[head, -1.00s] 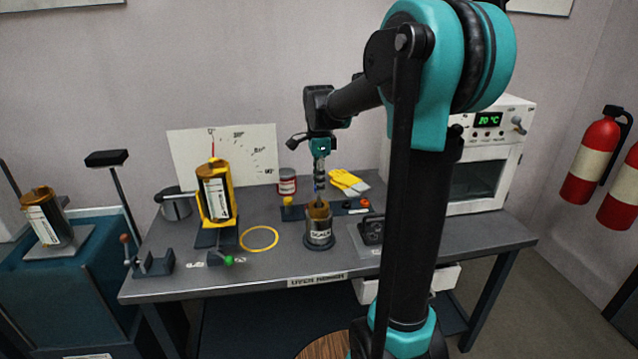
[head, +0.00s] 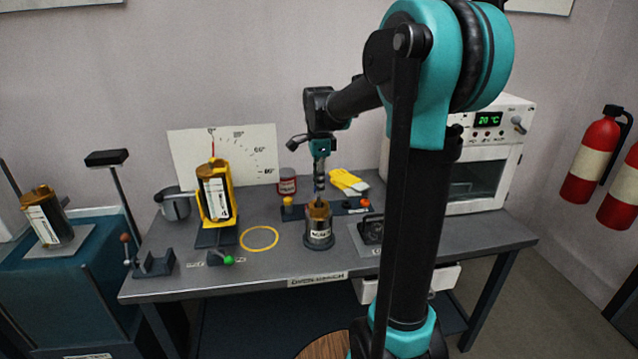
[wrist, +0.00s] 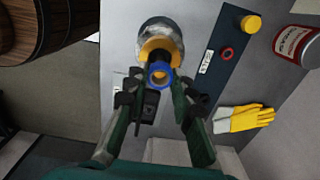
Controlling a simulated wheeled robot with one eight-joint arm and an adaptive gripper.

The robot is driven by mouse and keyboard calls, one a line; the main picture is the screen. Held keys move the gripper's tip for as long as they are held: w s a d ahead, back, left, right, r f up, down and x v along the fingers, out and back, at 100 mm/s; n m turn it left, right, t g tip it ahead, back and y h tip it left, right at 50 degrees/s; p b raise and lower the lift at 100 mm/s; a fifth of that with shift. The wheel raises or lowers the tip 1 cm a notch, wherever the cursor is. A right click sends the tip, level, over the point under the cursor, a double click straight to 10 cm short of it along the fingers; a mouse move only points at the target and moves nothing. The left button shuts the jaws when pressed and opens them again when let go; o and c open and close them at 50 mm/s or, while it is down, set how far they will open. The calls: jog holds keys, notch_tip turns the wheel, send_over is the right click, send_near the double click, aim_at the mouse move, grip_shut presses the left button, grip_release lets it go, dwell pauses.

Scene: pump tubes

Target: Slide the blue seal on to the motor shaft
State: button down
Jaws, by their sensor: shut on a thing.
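The blue seal (wrist: 159,74) is a small ring between my fingertips in the wrist view. My gripper (wrist: 158,84) is shut on it. In the head view my gripper (head: 319,186) points straight down over the motor (head: 319,232), a grey labelled can with a copper-coloured top, standing upright on a dark round base. In the wrist view the motor (wrist: 158,29) lies behind the seal, its orange-yellow top partly covered by the seal and fingers. The motor shaft is not clearly visible, and I cannot tell whether the seal touches it.
A yellow ring (head: 259,238) lies left of the motor. A yellow-framed cylinder (head: 215,193) stands further left. A red-and-grey can (head: 287,182), yellow gloves (head: 348,182) and a strip with coloured knobs (head: 340,208) are behind. A dark device (head: 371,228) stands close on the right.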

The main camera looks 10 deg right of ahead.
jog(key=shift+f, duration=1.05)
jog(key=c, duration=1.2)
grip_release()
notch_tip(320, 180, up, 12)
jog(key=s+d+f+n+t, duration=0.2)
jog(key=s+f+n, duration=0.7)
jog(key=s+f, duration=0.2)
jog(key=s+d+f+n+t, duration=0.2)
jog(key=s+f+n, duration=0.7)
jog(key=f, duration=0.5)
jog(key=shift+s, duration=1.05)
